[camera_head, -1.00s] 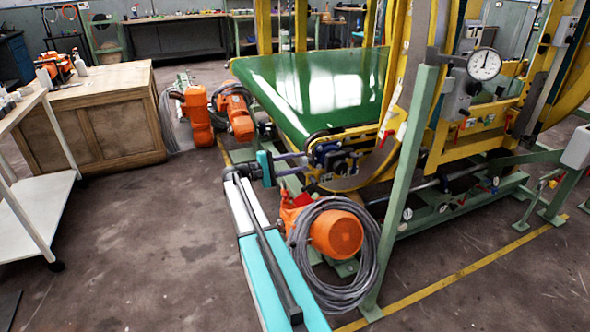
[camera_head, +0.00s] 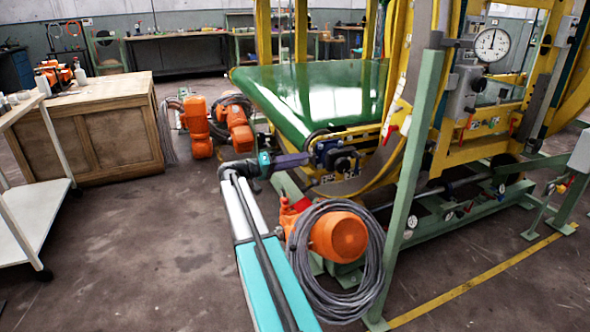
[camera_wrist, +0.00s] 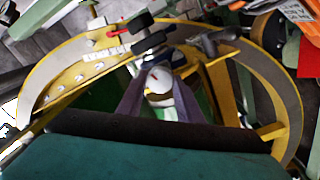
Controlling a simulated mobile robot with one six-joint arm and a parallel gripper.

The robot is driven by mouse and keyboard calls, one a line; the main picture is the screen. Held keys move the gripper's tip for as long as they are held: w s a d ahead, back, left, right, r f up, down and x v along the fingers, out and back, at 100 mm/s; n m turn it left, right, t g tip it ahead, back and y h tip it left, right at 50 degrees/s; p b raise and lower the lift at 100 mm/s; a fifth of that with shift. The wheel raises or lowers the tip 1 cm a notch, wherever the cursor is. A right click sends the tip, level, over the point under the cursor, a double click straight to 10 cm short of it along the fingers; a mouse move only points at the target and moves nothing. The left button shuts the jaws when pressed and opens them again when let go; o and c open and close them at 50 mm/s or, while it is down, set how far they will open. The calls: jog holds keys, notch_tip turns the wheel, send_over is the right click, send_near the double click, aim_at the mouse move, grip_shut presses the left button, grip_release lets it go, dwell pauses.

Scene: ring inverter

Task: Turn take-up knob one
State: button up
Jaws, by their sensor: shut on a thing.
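The take-up knob (camera_wrist: 158,82) shows in the wrist view as a pale round cap with a small red mark, between my two purple fingers. My gripper (camera_wrist: 159,100) is shut on it, one finger on each side. In the head view my gripper (camera_head: 308,159) reaches right from my teal and white arm to the dark blue take-up block (camera_head: 338,157) at the end of the green belt (camera_head: 315,95). The knob itself is hidden there by the fingers and block. No number on it can be read.
A green post (camera_head: 415,180) and yellow frame stand right of my gripper. An orange motor (camera_head: 340,237) with a grey cable coil (camera_head: 372,275) lies below, close to my arm. A wooden cabinet (camera_head: 95,130) stands left.

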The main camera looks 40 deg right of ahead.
jog(key=shift+w+d+r+m+b, duration=0.1)
jog(key=shift+w+d+m+b, duration=0.05)
jog(key=shift+m+b, duration=1.3)
jog(key=shift+m, duration=0.25)
jog(key=o, duration=1)
jog(key=shift+o, duration=0.2)
jog(key=shift+a, duration=0.2)
jog(key=p+v, duration=0.3)
jog(key=v, duration=1)
jog(key=shift+a, duration=0.25)
